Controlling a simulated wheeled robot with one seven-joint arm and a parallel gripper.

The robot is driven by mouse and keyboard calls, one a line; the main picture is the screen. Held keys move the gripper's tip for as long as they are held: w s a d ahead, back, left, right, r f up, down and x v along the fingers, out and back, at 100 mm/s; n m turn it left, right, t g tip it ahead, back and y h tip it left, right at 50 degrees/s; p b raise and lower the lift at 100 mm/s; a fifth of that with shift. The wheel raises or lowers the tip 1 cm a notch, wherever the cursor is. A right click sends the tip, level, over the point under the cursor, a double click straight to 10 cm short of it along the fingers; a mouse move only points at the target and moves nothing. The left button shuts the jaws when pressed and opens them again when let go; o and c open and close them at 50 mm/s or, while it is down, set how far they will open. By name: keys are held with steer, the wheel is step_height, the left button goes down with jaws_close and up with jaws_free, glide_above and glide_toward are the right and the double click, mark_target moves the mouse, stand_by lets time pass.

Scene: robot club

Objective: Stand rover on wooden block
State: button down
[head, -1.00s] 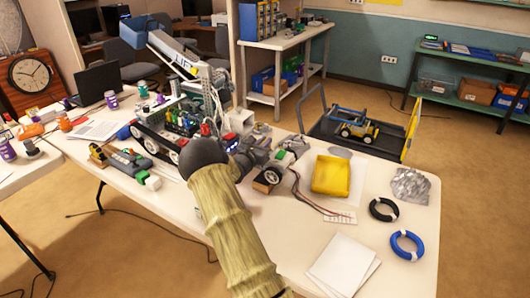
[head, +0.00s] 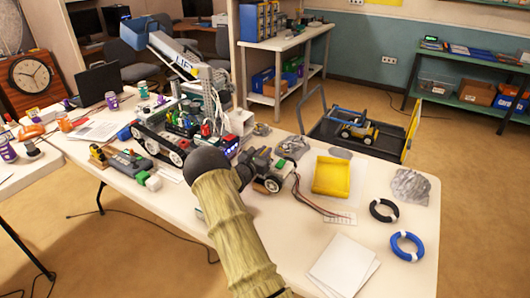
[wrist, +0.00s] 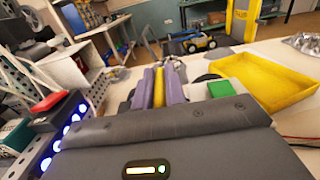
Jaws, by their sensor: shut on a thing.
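A small rover (head: 273,184) with dark wheels is at the middle of the white table, partly hidden by my arm and gripper. My gripper (head: 258,167) is over it in the head view. In the wrist view, the purple-grey fingers (wrist: 160,88) are closed around a narrow yellow part. A green piece (wrist: 220,88) and a dark wheel show just right of the fingers. A small brown patch by the wheel may be the wooden block, but most of it is hidden. I cannot tell whether the rover rests on it.
A yellow tray (head: 332,177) lies right of the rover, with wires between them. A tracked robot (head: 165,143) and a lit blue-light unit (wrist: 62,135) stand close on the left. Black (head: 384,210) and blue (head: 407,244) coils and white sheets (head: 343,263) lie at right and front.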

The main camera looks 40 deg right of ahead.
steer(key=shift+f+b, duration=0.45)
steer(key=shift+b, duration=0.05)
steer(key=c, duration=1.5)
jaws_free()
steer(key=shift+f, duration=0.1)
steer(key=shift+o, duration=0.2)
steer(key=shift+r+p, duration=0.55)
steer(key=shift+r, duration=0.1)
steer(key=b+v, duration=0.1)
steer(key=v, duration=1.1)
